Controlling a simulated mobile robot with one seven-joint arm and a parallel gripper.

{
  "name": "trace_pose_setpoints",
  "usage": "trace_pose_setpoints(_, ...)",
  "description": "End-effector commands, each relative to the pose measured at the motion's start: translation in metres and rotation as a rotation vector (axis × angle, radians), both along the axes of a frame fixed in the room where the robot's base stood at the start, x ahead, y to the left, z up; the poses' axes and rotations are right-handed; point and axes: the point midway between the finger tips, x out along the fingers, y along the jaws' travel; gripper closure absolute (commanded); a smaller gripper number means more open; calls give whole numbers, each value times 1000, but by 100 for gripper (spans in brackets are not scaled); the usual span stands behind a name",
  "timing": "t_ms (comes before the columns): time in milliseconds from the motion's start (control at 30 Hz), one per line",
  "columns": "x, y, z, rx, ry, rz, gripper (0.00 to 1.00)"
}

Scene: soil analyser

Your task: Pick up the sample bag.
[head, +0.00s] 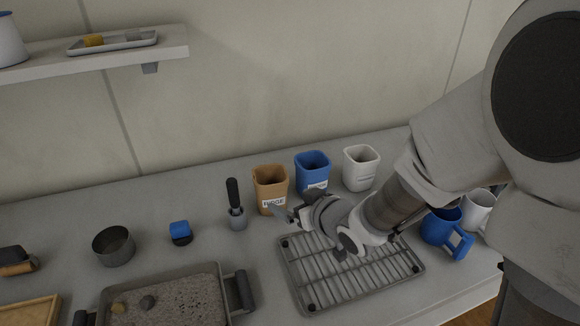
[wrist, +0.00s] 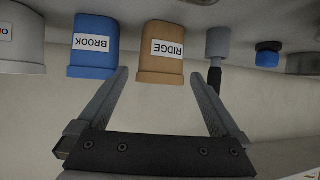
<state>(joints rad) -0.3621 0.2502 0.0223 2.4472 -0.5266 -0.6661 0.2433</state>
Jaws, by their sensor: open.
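Three upright bag-like containers stand in a row at the back of the counter: a tan one labelled RIDGE (head: 270,184), a blue one labelled BROOK (head: 312,168) and a white one (head: 361,168). I cannot tell which is the sample bag. My gripper (head: 290,206) is in front of the tan and blue ones, open and empty. The wrist view is upside down. There the tan container (wrist: 160,58) shows between my open fingertips (wrist: 158,72), with the blue one (wrist: 93,48) beside the left finger. The white one (wrist: 22,40) is at far left, its label cut off.
A wire rack (head: 345,285) lies under my arm. A trowel-like tool (head: 236,208) stands left of the tan container. A blue mug (head: 440,228) and white mug (head: 477,210) are at right. A soil tray (head: 190,297) and metal cup (head: 114,246) are at left.

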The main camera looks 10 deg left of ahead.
Motion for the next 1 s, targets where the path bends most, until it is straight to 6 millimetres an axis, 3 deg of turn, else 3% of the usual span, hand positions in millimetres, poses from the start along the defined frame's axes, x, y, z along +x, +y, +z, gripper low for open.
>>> trace_pose_setpoints(333, 40, 37, -31, -2, 1, -1, 0)
trace_pose_setpoints(1000, 79, 75, -63, -1, 1, -2, 0)
